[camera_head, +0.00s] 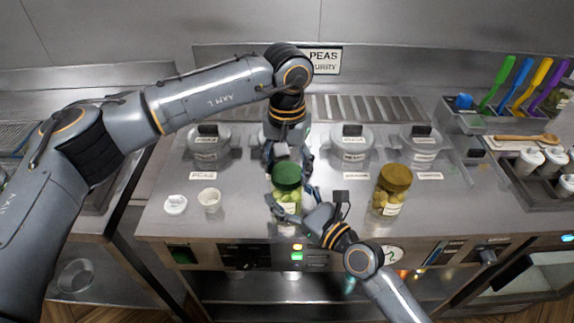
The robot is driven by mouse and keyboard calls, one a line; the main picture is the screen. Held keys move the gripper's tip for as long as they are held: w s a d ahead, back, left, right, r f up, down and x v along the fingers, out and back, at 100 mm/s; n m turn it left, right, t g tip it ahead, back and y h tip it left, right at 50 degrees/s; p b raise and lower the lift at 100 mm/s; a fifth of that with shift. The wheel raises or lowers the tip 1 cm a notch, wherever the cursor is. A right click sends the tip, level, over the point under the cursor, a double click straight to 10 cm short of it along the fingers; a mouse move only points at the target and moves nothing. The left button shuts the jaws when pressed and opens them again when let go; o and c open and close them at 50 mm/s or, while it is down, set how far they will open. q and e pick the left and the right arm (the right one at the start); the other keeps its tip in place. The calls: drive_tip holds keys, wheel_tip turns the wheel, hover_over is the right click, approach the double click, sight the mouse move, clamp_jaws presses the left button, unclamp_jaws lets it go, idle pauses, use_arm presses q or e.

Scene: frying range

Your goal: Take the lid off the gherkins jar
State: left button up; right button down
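The gherkins jar (287,200) is a clear jar of green pieces with a green lid (287,174). It stands upright near the front of the steel counter, and the lid is on it. My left gripper (288,163) points down from above, just behind and over the lid. Its fingers look spread apart, one toward each side of the lid; contact cannot be told. My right gripper (297,205) reaches in from the lower right. Its fingers lie on both sides of the jar's body and appear closed on it, partly hiding it.
A jar with a brown-gold lid (394,179) stands to the right. A small white cup (209,199) and a white round piece (175,204) are at left. Lidded containers (352,147) line the back. Coloured utensils (522,82) stand at far right.

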use_arm(q)
drive_tip(key=c, duration=0.4)
drive_tip(key=n, duration=1.3)
drive_tip(key=shift+n, duration=0.4)
drive_tip(key=n, duration=0.3)
drive_tip(key=shift+n, duration=0.4)
drive_tip(key=n, duration=0.7)
drive_tip(key=shift+n, duration=0.3)
drive_tip(key=n, duration=0.7)
drive_tip(key=shift+r+n, duration=0.1)
drive_tip(key=shift+n, duration=0.3)
drive_tip(key=n, duration=0.3)
drive_tip(key=shift+n, duration=0.4)
drive_tip(key=n, duration=0.5)
drive_tip(key=shift+n, duration=0.4)
drive_tip(key=n, duration=0.5)
drive_tip(key=shift+n, duration=0.3)
drive_tip(key=n, duration=0.6)
